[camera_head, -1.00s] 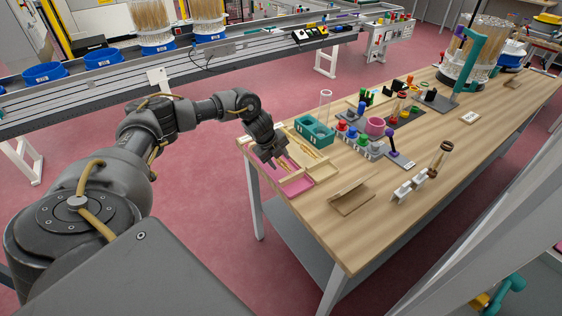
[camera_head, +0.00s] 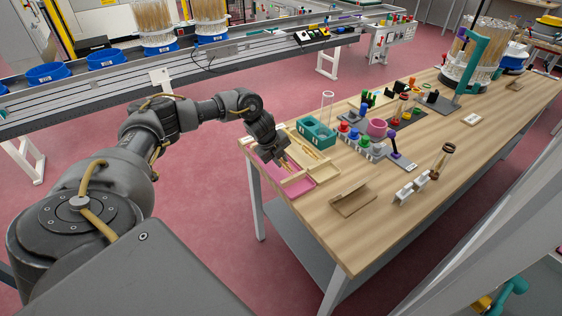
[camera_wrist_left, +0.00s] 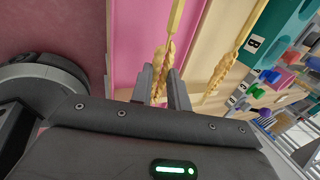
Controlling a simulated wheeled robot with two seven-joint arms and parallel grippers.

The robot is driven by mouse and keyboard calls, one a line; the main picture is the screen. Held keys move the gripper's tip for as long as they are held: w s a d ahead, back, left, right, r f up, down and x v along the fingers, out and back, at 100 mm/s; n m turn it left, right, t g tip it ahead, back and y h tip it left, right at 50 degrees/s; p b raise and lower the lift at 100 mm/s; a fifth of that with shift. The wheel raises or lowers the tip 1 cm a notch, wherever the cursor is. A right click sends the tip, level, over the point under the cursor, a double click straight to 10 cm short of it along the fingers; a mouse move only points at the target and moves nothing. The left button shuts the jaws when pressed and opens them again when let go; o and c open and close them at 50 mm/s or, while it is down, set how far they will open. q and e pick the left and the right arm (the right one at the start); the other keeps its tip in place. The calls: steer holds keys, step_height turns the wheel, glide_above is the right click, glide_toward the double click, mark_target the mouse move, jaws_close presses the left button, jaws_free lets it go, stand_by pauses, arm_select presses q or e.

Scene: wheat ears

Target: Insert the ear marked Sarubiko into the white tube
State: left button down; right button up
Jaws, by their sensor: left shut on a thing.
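My left gripper (camera_head: 283,163) is over the pink and pale wooden trays at the table's near left end. In the left wrist view its fingers (camera_wrist_left: 163,84) are shut on a golden wheat ear (camera_wrist_left: 161,66), whose stem runs up and away. A second wheat ear (camera_wrist_left: 222,70) lies beside it over the pale tray. I cannot read a name on either ear. A clear, whitish tube (camera_head: 327,104) stands upright by the teal block (camera_head: 316,130), behind the trays. My right gripper is not in view.
The pink tray (camera_head: 272,176) and the pale wooden tray (camera_head: 299,187) lie side by side. The table's front (camera_head: 375,235) is clear.

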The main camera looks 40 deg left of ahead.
arm_select(q)
steer(key=shift+r, duration=0.35)
steer(key=shift+a+r+b, duration=0.2)
steer(key=shift+r+b, duration=0.35)
steer(key=shift+r, duration=0.7)
steer(key=s+a+r+b, duration=0.3)
steer(key=s+a+r, duration=0.4)
steer(key=a+r, duration=0.4)
steer(key=w+d+f+m+g+h, duration=0.1)
steer(key=d+f+m+g, duration=0.15)
steer(key=d+m, duration=0.9)
steer(key=d+f+m+g+h, duration=0.2)
steer(key=d+m+g, duration=0.2)
steer(key=d+m, duration=0.75)
steer(key=s+d+m+g+y, duration=0.1)
steer(key=s+d+m+y, duration=0.6)
steer(key=d+m, duration=0.5)
steer(key=s+m, duration=0.2)
steer(key=m, duration=0.3)
steer(key=shift+r, duration=0.15)
